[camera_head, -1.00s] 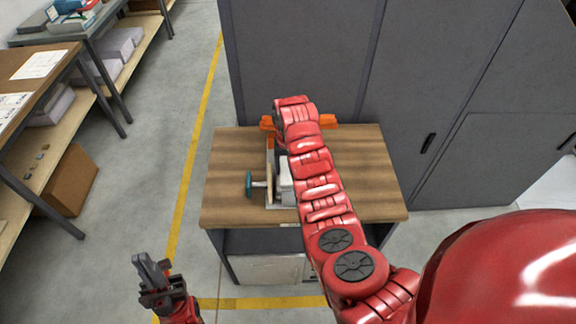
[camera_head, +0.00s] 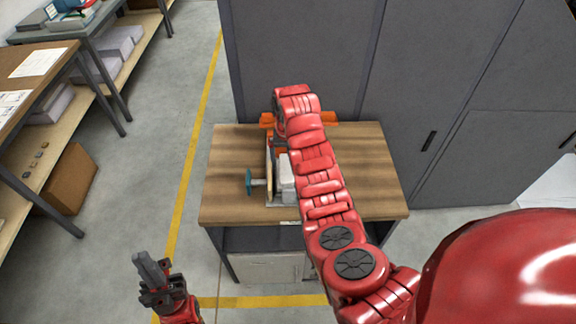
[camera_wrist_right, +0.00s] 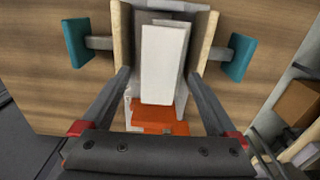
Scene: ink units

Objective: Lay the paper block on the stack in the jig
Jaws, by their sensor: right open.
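The jig stands on the wooden bench top, with two pale wooden cheeks (camera_wrist_right: 121,35) and a teal knob (camera_wrist_right: 243,57) on each outer side. A white paper block (camera_wrist_right: 163,62) lies between the cheeks on pale layers of the stack (camera_wrist_right: 187,35), a little skewed to them. In the head view a white part (camera_head: 287,178) of the jig's contents shows beside my arm. My right gripper (camera_wrist_right: 160,76) is open, its fingers spread either side of the block's near end. My left gripper (camera_head: 152,270) is away from the bench at the lower left; its jaw gap is unclear.
Orange parts (camera_head: 329,118) show either side of my right wrist at the bench's back. Grey cabinets (camera_head: 300,60) stand behind the bench (camera_head: 365,170). Its right side is clear. Shelves with boxes (camera_head: 70,180) stand at the left, across open floor.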

